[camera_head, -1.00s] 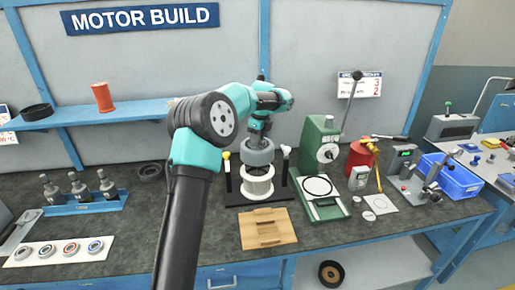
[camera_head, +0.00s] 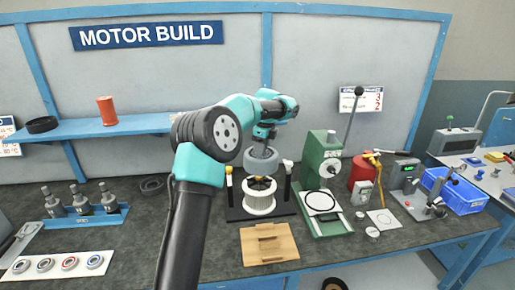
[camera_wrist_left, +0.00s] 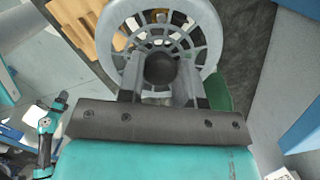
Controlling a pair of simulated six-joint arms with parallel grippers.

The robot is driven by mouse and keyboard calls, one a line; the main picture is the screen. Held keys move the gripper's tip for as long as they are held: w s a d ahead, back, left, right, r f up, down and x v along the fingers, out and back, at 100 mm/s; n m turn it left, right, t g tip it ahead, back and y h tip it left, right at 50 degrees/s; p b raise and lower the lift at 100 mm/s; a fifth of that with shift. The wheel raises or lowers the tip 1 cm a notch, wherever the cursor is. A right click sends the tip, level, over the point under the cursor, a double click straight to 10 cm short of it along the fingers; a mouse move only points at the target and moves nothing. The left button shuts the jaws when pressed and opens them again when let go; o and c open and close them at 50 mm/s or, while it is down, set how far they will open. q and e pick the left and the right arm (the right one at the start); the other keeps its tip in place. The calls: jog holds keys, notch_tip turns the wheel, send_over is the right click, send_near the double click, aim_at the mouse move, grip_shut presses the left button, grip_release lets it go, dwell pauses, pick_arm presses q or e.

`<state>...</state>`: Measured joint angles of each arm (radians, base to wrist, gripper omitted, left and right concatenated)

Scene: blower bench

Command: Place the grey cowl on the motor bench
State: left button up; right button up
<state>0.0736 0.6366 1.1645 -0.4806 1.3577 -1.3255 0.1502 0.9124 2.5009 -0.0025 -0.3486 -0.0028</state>
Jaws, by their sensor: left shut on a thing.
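The grey cowl (camera_head: 262,160) is a ring-shaped cover held in the air over the bench. In the left wrist view its slotted face and dark round hub (camera_wrist_left: 161,68) fill the top middle. My left gripper (camera_head: 263,142) is shut on the cowl, with its two fingers (camera_wrist_left: 161,88) either side of the hub. Just below the cowl is the white ribbed motor body (camera_head: 259,203), open at the top with copper colour inside. The cowl looks apart from it. A teal and black arm part (camera_wrist_left: 45,125), seemingly of my right arm, shows in the wrist view; its jaws are unclear.
The motor stands on a black base with a yellow-topped post (camera_head: 228,168) and a white-topped post (camera_head: 288,168). A green press (camera_head: 320,165) is close on the right, a wooden block (camera_head: 269,244) in front. Tools (camera_head: 84,203) in a blue rack stand left.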

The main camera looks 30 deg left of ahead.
pick_arm(q)
jog(key=d+n, duration=0.1)
jog(key=d, duration=0.1)
jog(key=s+d+n, duration=0.1)
jog(key=d, duration=0.1)
jog(key=d+n, duration=0.2)
jog(key=shift+s+r+g, duration=0.15)
jog(key=shift+g, duration=0.15)
jog(key=s+d+f+n, duration=0.4)
jog(key=d+f, duration=0.4)
jog(key=d, duration=0.1)
jog(key=s+d+f+n+h, duration=0.1)
jog(key=s+d+f+n, duration=0.3)
jog(key=d+f, duration=0.4)
jog(key=shift+s+d+g, duration=0.3)
jog(key=shift+s+d, duration=0.1)
jog(key=shift+d, duration=0.35)
jog(key=shift+a, duration=0.1)
